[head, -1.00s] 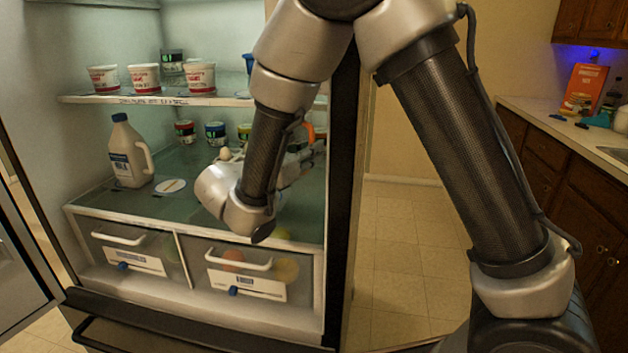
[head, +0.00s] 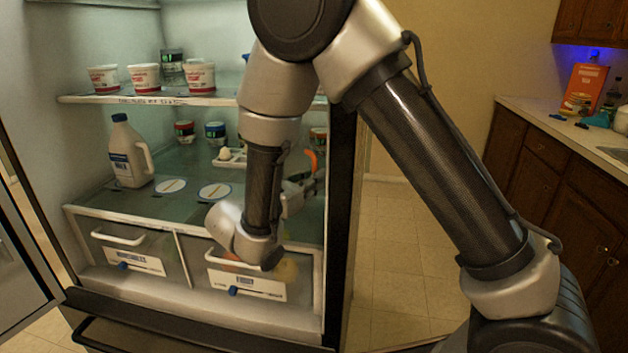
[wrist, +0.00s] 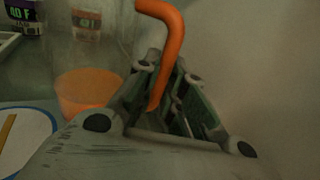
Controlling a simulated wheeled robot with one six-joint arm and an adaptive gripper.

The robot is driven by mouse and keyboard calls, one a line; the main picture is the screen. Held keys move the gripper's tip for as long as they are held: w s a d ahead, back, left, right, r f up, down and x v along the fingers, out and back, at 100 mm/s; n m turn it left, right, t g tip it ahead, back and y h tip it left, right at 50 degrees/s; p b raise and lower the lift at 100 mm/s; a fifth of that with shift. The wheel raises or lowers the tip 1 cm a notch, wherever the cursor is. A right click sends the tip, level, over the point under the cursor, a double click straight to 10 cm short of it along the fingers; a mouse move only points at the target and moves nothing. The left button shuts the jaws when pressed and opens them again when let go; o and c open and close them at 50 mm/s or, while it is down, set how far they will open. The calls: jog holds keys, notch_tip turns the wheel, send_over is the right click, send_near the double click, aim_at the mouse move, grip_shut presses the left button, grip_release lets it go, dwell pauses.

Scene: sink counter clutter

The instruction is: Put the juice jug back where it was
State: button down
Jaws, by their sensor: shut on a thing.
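The juice jug (wrist: 85,90) is clear, with orange juice low inside and an orange handle. In the wrist view it stands left of my gripper (wrist: 165,105), whose fingers are closed around the handle. In the head view my gripper (head: 308,184) is at the right side of the fridge's middle shelf. Only the jug's orange handle (head: 312,161) shows there clearly; my arm hides most of the body. I cannot tell whether the jug's base touches the shelf. Two round white markers (head: 171,185) (head: 214,191) lie bare on the shelf to the left.
A milk jug (head: 130,155) stands at the shelf's left. Small jars (head: 215,132) and an egg tray (head: 229,160) are behind. Tubs (head: 144,77) sit on the upper shelf (head: 150,99). Drawers (head: 245,278) are below. The fridge's right wall is close to my gripper.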

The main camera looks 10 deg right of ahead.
jog(key=shift+f, duration=0.1)
jog(key=c, duration=1.5)
grip_release()
jog(key=shift+s+a, duration=0.2)
jog(key=shift+a, duration=0.05)
jog(key=v, duration=1.1)
jog(key=shift+s+a, duration=0.1)
jog(key=shift+s, duration=0.05)
jog(key=shift+s+a, duration=0.1)
